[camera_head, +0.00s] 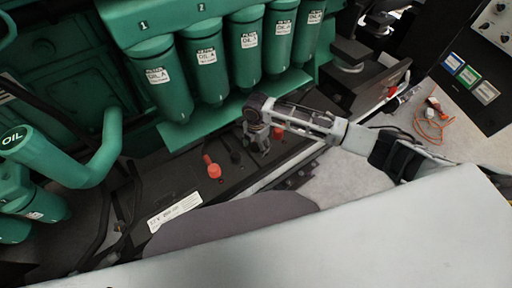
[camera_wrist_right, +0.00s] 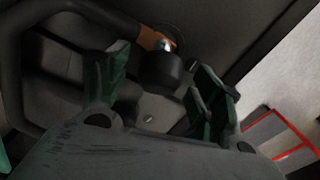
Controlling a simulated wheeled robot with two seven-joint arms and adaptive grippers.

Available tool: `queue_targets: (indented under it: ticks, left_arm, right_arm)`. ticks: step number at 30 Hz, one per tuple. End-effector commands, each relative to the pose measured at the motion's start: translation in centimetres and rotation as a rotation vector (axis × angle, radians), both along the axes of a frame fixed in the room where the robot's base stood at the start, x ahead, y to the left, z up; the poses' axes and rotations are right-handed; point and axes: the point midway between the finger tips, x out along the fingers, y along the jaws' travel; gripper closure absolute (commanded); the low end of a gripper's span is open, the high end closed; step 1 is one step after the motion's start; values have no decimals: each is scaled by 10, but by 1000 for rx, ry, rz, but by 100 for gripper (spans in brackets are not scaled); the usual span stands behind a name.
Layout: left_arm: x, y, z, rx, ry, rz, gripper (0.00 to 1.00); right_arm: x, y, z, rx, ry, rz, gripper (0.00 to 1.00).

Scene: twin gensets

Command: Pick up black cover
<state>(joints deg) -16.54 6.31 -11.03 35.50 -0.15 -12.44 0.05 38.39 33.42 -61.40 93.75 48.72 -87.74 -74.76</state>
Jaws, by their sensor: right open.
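My right gripper (camera_head: 257,150) points down over the black battery top beside the green engine. In the right wrist view my right gripper (camera_wrist_right: 162,82) is open, its two green-padded fingers spread apart. A short round black piece, which looks like the black cover (camera_wrist_right: 165,72), lies between and just beyond the fingers. I cannot tell whether either finger touches it. A shiny metal post and a copper-coloured piece (camera_wrist_right: 152,38) show beside it. In the head view the cover is largely hidden by the gripper and dark on dark. My left gripper is not in view.
A red cover (camera_head: 213,168) stands on the battery left of the gripper; another red piece (camera_head: 277,132) shows just behind it. Green oil filters (camera_head: 247,50) hang close above. A thick black cable (camera_wrist_right: 15,60) runs at the left. Orange cord (camera_head: 430,125) lies on the floor.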

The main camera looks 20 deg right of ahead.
Motion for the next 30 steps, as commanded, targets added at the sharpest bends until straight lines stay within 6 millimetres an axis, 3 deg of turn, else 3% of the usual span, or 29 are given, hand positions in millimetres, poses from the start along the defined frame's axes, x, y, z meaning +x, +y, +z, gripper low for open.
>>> queue_targets:
  ticks: [8,18,20,30]
  left_arm:
    - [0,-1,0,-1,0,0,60]
    - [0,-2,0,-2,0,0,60]
    - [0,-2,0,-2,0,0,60]
    - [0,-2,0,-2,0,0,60]
  right_arm:
    - [0,0,0,-1,1,0,34]
    - [0,0,0,-1,1,0,75]
    - [0,0,0,-1,1,0,78]
    - [0,0,4,0,0,0,79]
